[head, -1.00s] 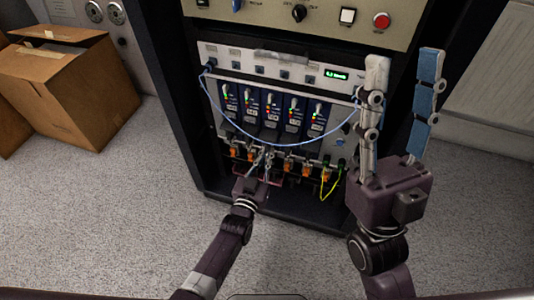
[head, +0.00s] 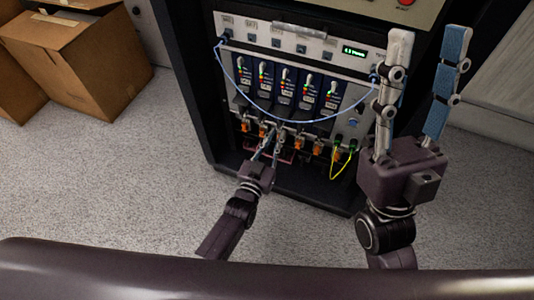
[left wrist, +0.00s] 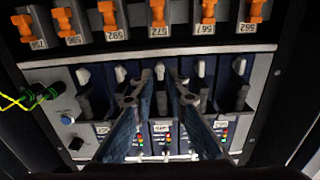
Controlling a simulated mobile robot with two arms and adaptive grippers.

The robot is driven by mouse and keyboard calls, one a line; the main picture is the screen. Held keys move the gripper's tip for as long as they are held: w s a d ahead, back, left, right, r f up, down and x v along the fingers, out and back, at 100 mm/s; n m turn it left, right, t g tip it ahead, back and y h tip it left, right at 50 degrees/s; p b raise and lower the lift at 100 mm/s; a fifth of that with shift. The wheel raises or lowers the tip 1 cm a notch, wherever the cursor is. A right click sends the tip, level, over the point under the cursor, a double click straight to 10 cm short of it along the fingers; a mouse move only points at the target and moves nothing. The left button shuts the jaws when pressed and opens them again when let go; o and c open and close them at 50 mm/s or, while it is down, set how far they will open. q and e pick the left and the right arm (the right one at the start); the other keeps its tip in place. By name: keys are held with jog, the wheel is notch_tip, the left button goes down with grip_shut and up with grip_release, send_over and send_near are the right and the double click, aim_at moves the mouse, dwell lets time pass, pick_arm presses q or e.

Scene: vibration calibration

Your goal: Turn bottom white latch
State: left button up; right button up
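The rack panel holds several blue-and-black modules (head: 285,88). The left wrist view shows a row of white latches (left wrist: 121,73) at the module ends beside the orange latches. A central white latch (left wrist: 160,71) lies between my left gripper's fingertips; I cannot tell whether they touch it. My left gripper (head: 273,134) is partly open, at the panel's lower edge in the head view, where these lower latches are hard to see. My right gripper (head: 428,47) is wide open and empty, pointing up right of the panel.
Orange latches (left wrist: 158,14) line the edge beside the white ones. A blue cable (head: 300,120) droops across the modules, and a yellow cable (head: 340,167) hangs at lower right. The dark rack frame (head: 200,90) encloses the panel. Cardboard boxes (head: 85,60) stand at left.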

pick_arm(q)
jog(key=v, duration=0.9)
